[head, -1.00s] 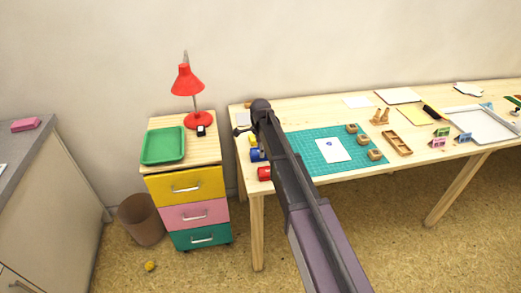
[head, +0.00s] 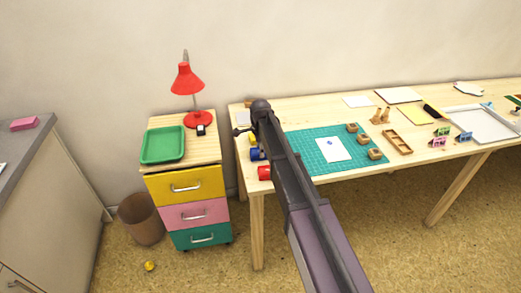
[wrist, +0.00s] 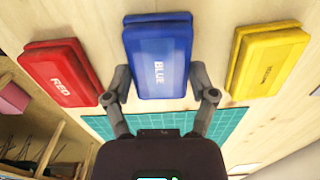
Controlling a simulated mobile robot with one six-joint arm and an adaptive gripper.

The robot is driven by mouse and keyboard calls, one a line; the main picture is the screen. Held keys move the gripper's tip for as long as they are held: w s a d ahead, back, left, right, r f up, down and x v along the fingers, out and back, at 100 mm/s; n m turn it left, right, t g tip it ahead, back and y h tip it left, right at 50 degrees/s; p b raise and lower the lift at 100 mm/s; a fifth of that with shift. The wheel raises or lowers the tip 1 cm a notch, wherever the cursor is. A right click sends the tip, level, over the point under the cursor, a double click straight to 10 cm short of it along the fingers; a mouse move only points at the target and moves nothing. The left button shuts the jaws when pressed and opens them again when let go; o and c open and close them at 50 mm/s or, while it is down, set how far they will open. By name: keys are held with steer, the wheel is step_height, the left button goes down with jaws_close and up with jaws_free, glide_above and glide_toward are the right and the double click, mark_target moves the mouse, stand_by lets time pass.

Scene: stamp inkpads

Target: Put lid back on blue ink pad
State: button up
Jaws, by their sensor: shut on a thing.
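In the wrist view my gripper (wrist: 158,82) has one finger on each side of a blue lid (wrist: 159,62) marked BLUE and is shut on it. The blue ink pad's base under the lid is mostly hidden, and I cannot tell whether the lid is seated on it or just above. In the head view the blue pad (head: 256,155) shows near the table's left end, beside my arm. My fingers are hard to make out there.
A red ink pad (wrist: 61,75) lies left of the blue one and a yellow pad (wrist: 267,60) lies right, both with narrow gaps. A green cutting mat (head: 298,143) with paper and several wooden stamps is nearby. A drawer cabinet (head: 187,187) stands left of the table.

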stand_by(0.4)
steer(key=o, duration=0.7)
steer(key=shift+r+p, duration=3.5)
jaws_close()
steer(key=shift+f+b, duration=3.1)
